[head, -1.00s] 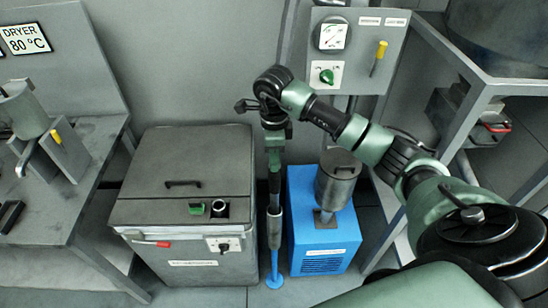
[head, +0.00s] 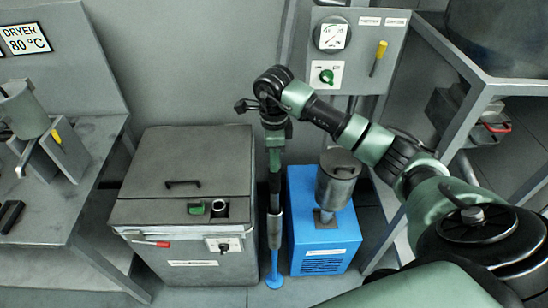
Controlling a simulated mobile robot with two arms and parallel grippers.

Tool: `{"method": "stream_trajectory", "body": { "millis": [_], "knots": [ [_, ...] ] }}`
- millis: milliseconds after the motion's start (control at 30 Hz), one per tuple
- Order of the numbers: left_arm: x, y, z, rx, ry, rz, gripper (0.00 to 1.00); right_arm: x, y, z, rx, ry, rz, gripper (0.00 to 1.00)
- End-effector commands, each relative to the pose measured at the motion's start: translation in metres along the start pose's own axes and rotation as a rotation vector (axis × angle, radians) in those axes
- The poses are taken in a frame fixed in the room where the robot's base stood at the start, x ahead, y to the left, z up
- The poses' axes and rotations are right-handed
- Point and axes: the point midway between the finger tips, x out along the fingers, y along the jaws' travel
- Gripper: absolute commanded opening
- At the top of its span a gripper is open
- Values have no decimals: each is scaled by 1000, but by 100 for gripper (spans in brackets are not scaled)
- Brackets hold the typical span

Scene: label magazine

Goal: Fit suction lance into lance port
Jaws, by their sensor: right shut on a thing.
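My right gripper (head: 274,180) points straight down between the grey bin and the blue unit. It is shut on the suction lance (head: 274,232), a slim upright grey tube. The lance stands over a blue round foot (head: 275,281) on the floor, with a thin blue post below it; whether it is clear of this stand I cannot tell. The likely lance port (head: 219,209) is a dark round opening with a light rim, at the front right of the grey bin's lid (head: 180,180). The gripper and lance are to the right of it. My left gripper is not in view.
A green part (head: 196,208) sits beside the port, and a black handle (head: 183,184) lies behind it on the lid. The blue unit (head: 320,250) with a grey canister (head: 337,178) stands close to the lance's right. A wall panel (head: 358,50) is behind.

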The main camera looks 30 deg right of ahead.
Motion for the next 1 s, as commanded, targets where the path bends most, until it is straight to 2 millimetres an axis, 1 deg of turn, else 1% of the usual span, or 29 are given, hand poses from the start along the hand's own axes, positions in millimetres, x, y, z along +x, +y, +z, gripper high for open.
{"method": "stream_trajectory", "body": {
  "millis": [167, 233, 1000],
  "knots": [
    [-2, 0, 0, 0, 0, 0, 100, -4, -1, 1, 0, -3, -4, 0],
    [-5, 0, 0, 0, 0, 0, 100, -9, -1, 1, 0, -4, -4, 0],
    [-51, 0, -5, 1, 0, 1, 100, -84, -1, 0, 0, -2, -3, 0]
  ]
}}
